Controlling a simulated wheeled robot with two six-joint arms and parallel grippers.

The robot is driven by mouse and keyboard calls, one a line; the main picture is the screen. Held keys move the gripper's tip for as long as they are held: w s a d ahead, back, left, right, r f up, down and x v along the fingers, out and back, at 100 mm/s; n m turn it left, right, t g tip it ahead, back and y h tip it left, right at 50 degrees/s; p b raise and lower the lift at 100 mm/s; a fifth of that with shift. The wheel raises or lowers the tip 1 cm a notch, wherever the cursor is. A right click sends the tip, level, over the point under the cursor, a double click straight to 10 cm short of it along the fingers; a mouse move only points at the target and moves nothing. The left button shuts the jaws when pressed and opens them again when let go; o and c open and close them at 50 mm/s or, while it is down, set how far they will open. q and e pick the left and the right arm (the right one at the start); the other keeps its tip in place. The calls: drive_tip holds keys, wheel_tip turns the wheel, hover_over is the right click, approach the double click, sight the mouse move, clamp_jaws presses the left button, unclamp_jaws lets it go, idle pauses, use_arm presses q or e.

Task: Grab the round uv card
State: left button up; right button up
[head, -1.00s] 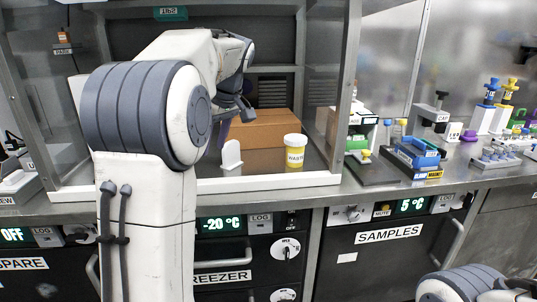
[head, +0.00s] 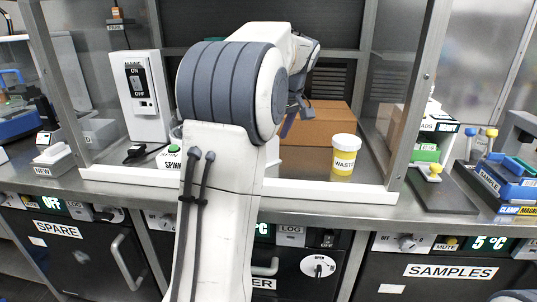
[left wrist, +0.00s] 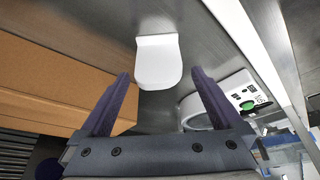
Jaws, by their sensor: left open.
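A white card with a rounded end (left wrist: 158,62), which looks like the round uv card, shows in the left wrist view on the grey hood floor. In the head view my left arm mostly hides it. My left gripper (left wrist: 160,77) is open and empty. Its two dark purple fingers point toward the card, one on each side of its rounded end in the picture, with a gap showing on both sides. In the head view the gripper (head: 292,118) hangs inside the hood in front of a brown box. My right gripper is not in view.
The brown box (head: 315,127) stands close beside the card. A white device with a green button (left wrist: 247,104) is on the other side. The hood's white front sill (head: 340,191) borders the space.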

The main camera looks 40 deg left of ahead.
use_arm(q)
drive_tip(key=b+x, duration=0.2)
drive_tip(key=x, duration=0.3)
drive_tip(key=shift+d+f, duration=0.1)
drive_tip(key=shift+d, duration=0.05)
drive_tip(key=c, duration=1.3)
drive_tip(key=shift+r, duration=0.2)
